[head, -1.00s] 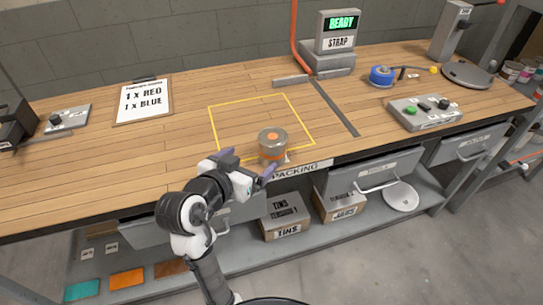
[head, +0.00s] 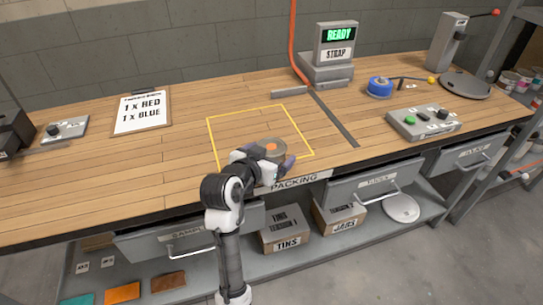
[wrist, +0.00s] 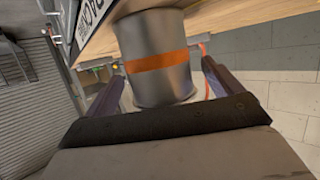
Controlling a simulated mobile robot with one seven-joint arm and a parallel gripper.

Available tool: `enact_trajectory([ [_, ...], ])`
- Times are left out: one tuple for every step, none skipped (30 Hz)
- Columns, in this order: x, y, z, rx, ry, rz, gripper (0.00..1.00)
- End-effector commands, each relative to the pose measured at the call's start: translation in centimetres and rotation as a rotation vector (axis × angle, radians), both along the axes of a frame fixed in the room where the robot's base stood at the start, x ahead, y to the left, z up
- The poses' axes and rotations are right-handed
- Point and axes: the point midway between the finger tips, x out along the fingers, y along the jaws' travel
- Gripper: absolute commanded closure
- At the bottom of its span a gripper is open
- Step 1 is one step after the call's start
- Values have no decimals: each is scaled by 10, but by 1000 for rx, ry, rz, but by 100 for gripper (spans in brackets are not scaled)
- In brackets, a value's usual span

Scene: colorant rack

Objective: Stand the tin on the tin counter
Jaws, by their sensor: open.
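The tin (head: 276,148) is a grey metal cylinder with an orange band and an orange spot on its lid. It stands upright on the wooden bench near the front edge, at the front right of the yellow outlined square. My gripper (head: 268,158) is open at the tin, partly hiding it in the head view. In the wrist view the tin (wrist: 158,72) stands between the two dark fingers, with a gap visible at the right finger. I cannot tell which surface is the tin counter.
A strap machine (head: 327,62), blue tape roll (head: 380,86) and button box (head: 422,122) stand to the right. A TINS box (head: 285,232) sits below.

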Motion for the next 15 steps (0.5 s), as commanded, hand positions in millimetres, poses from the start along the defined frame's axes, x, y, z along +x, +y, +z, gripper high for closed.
enact_trajectory([
  [5,-3,-1,0,2,-1,9],
  [7,-4,-2,0,1,0,9],
  [9,-5,-4,2,0,1,9],
  [10,-5,-4,2,1,1,9],
  [11,-5,-5,2,1,1,9],
  [11,-6,-6,2,0,0,9],
  [11,-6,-6,2,0,0,9],
  [11,-6,-6,2,0,0,9],
  [11,-6,-6,2,0,0,9],
  [11,-6,-6,2,0,0,9],
  [11,-6,-6,2,0,0,9],
  [11,-5,-6,2,0,0,14],
  [11,-5,-5,2,0,0,18],
  [11,-5,-5,2,0,0,22],
  [11,-5,-5,2,-1,0,27],
])
